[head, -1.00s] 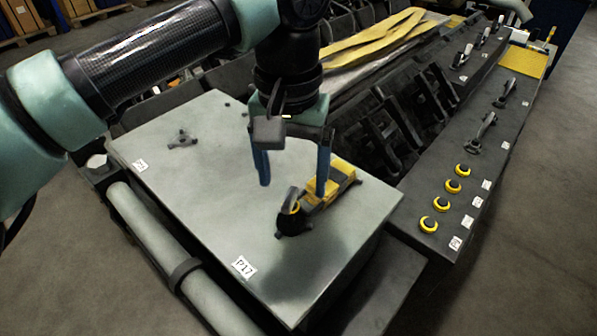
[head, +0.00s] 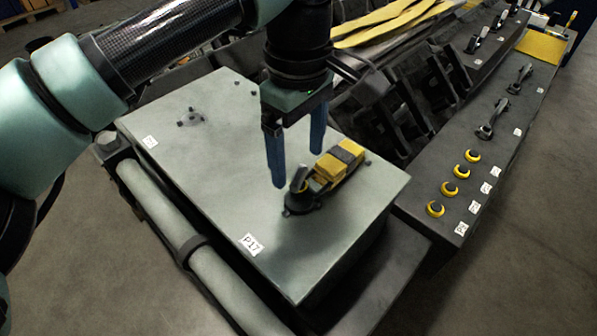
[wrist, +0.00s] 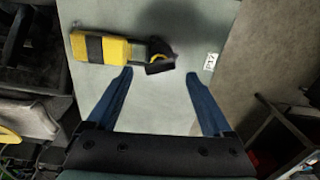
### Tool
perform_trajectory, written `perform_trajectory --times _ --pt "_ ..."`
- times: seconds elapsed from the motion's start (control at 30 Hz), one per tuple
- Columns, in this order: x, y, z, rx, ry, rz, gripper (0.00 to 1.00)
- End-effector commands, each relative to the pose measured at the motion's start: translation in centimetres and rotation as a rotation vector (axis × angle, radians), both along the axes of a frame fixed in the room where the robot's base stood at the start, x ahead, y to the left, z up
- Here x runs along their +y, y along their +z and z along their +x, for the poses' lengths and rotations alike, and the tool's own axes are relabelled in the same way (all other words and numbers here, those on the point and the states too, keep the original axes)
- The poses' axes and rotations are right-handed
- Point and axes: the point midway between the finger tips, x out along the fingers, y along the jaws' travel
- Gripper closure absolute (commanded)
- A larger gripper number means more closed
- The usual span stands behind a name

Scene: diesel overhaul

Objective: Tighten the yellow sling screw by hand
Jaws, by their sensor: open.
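The yellow sling piece (head: 340,160) with a dark band lies on the pale metal block (head: 225,205). At its near end is a dark round fitting with a short upright grey lever or screw (head: 300,182), mounted on the block near the P17 label. In the wrist view the yellow sling piece (wrist: 92,48) and the dark fitting (wrist: 160,62) lie beyond the gap between the fingertips (wrist: 160,74). I see no contact; the exact height is unclear.
A small dark bracket (head: 190,118) sits at the block's far left. A dark rail (head: 470,195) with several yellow rings and grey levers runs along the right. Dark engine parts (head: 400,105) stand behind. The front left of the block top is clear.

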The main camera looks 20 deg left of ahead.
Motion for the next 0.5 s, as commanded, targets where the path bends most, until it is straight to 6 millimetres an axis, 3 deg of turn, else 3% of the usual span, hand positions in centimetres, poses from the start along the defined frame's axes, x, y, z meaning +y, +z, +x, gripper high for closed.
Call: perform_trajectory --times 0.5 --pt "-0.10 0.27 -0.01 0.002 0.703 -0.002 0.15"
